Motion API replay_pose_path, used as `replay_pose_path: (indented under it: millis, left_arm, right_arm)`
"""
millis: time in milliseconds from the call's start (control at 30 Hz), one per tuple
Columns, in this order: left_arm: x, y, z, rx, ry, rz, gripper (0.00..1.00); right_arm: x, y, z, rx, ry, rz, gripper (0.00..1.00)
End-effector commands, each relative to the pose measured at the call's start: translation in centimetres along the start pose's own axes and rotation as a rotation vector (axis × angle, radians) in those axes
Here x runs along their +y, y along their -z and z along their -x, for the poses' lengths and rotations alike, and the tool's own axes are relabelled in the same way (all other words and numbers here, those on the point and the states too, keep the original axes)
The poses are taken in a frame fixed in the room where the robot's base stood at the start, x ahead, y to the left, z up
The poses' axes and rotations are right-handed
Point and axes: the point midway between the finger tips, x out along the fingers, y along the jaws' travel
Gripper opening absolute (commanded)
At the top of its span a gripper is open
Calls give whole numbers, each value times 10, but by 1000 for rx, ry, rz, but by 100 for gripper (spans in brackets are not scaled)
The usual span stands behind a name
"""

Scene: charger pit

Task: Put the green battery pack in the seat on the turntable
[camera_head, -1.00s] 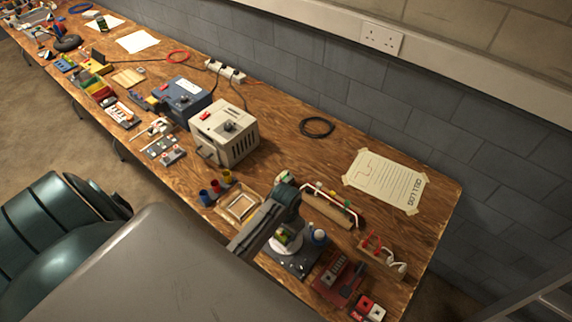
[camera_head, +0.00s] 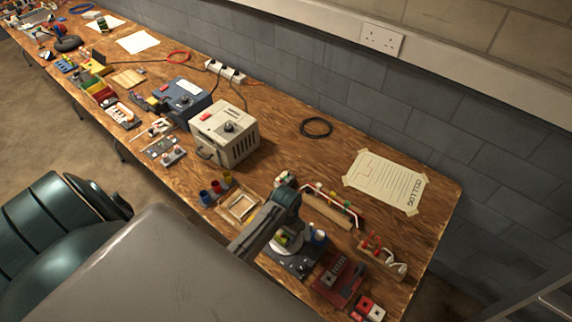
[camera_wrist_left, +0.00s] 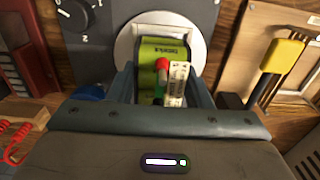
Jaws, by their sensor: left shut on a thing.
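The green battery pack (camera_wrist_left: 165,49) lies over the pale round turntable (camera_wrist_left: 124,46) in the left wrist view. My left gripper (camera_wrist_left: 160,90) is shut on the pack, one finger on each side. In the head view my left gripper (camera_head: 284,228) points down over the turntable (camera_head: 295,246), and a bit of the green pack (camera_head: 282,239) shows. My right gripper is not in view.
The turntable's dark base has a numbered dial (camera_wrist_left: 78,14). A red block (camera_head: 338,277) stands to its right, a wooden rack (camera_head: 329,209) behind it, and a wooden frame (camera_head: 239,206) and colored cups (camera_head: 215,188) to its left.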

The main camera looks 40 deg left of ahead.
Motion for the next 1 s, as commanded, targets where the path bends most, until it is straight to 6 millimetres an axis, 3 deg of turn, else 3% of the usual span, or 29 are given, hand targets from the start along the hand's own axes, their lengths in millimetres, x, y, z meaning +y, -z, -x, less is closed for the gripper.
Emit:
replay_pose_path:
  millis: [700,733,800,867,1000]
  left_arm:
    - [0,1,-5,1,0,0,10]
    - [0,1,-5,1,0,0,49]
    - [0,1,-5,1,0,0,63]
    - [0,1,-6,1,0,0,71]
    - [0,0,-6,0,0,0,71]
  right_arm:
    - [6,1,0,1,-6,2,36]
    - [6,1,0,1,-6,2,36]
    - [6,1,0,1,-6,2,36]
    - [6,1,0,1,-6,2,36]
    - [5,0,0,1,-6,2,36]
